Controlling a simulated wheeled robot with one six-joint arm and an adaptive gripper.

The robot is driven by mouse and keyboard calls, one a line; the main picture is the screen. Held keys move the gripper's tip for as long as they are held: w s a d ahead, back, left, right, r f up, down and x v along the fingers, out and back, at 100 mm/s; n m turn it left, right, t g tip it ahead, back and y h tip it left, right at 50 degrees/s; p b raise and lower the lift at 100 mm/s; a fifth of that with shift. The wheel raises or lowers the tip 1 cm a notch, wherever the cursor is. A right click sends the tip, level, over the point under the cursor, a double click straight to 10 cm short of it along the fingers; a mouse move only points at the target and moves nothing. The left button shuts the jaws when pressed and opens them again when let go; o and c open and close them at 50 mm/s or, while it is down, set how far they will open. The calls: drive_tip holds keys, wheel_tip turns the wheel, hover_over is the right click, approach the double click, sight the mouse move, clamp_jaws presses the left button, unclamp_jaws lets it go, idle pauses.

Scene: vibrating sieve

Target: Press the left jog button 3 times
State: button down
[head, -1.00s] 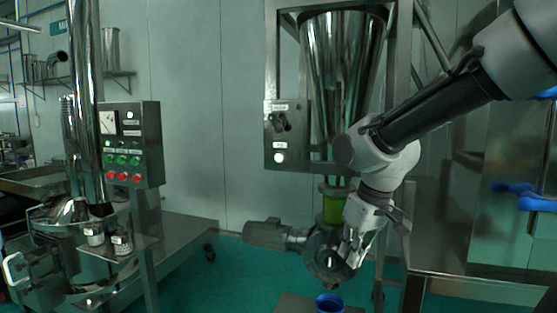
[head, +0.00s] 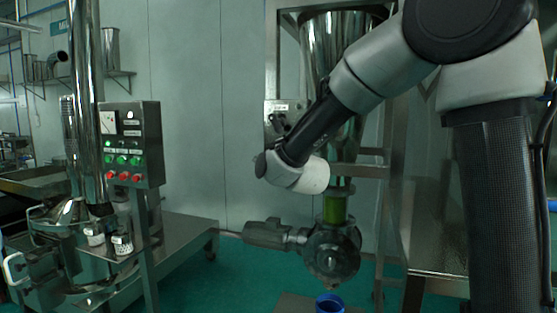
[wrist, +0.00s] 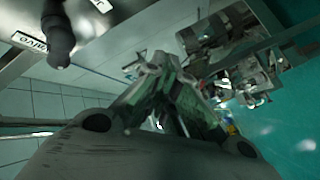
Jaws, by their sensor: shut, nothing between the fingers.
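A left control panel (head: 130,145) with a gauge, green buttons (head: 122,160) and red buttons (head: 124,177) shows in the head view. A small control box (head: 271,108) with a dark switch (head: 276,124) is mounted by the hopper, its lower part hidden behind my arm. No label is readable enough to tell which button is the left jog button. In the wrist view my gripper (wrist: 158,72) is shut and empty. A metal box (wrist: 110,35) with a dark knob (wrist: 58,30) lies up and left of it. In the head view my gripper is hidden behind my arm.
A steel hopper (head: 318,45) stands above a green tube (head: 336,209) and a round valve housing with a motor (head: 265,233). A blue cup (head: 329,303) stands below. The sieve (head: 65,215) is at left. Bare wall (head: 205,110) lies between the left panel and the small box.

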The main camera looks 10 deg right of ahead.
drive_tip(key=shift+r+n, duration=0.15)
drive_tip(key=shift+n, duration=0.15)
drive_tip(key=w+d, duration=0.4)
drive_tip(key=w, duration=0.3)
drive_tip(key=shift+w+d, duration=0.25)
drive_tip(key=shift+w, duration=0.1)
drive_tip(key=shift+w+d, duration=0.1)
idle(1.4)
drive_tip(key=shift+w+d, duration=0.15)
drive_tip(key=shift+w, duration=0.1)
drive_tip(key=shift+w+d, duration=0.2)
drive_tip(key=shift+w, duration=0.25)
idle(0.7)
drive_tip(key=shift+s, duration=0.1)
drive_tip(key=shift+s+a, duration=0.45)
drive_tip(key=shift+s, duration=0.25)
